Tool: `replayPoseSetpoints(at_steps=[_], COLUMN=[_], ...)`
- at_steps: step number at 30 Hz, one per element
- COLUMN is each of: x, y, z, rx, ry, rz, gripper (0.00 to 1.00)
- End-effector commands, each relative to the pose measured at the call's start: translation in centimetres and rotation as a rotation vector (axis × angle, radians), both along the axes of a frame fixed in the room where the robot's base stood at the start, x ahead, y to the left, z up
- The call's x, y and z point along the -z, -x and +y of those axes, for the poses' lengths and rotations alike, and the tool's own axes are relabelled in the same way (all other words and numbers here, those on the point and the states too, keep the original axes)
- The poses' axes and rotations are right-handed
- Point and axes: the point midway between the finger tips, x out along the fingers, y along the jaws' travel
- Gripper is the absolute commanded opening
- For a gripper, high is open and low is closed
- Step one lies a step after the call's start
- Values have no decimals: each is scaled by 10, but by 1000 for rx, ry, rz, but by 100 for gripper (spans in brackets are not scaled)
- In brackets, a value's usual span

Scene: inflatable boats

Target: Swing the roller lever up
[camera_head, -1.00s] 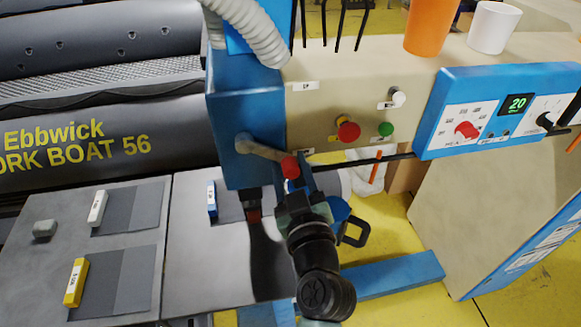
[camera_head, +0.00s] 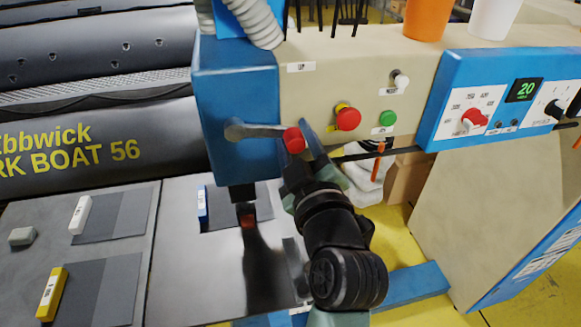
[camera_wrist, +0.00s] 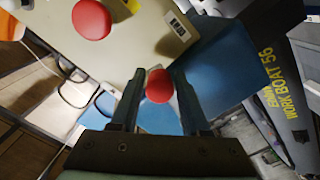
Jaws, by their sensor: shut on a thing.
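The roller lever (camera_head: 262,131) is a grey arm on the side of a blue housing. It points right and lies close to level, with a red knob (camera_head: 294,140) at its free end. My gripper (camera_head: 303,148) is shut on this knob from the lower right. In the wrist view, the red knob (camera_wrist: 159,86) sits between the two fingers of my gripper (camera_wrist: 159,92). The grey arm of the lever is mostly hidden behind the knob there.
A red button (camera_head: 348,119), a green button (camera_head: 387,118) and a white knob (camera_head: 401,81) are on the beige panel close by. A blue control box (camera_head: 445,115) stands to the right. A grey worktable (camera_head: 180,260) with labelled blocks lies below left.

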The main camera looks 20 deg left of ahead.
Motion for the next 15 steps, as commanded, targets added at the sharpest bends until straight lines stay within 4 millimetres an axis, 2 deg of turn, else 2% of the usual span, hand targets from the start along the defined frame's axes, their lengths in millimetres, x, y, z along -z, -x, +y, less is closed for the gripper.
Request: replayPoseSetpoints(at_steps=[1,15], x=[-8,-49], y=[-1,3], z=[-2,2], rx=[4,1], ry=[24,387], rz=[-47,-288], gripper=[0,0])
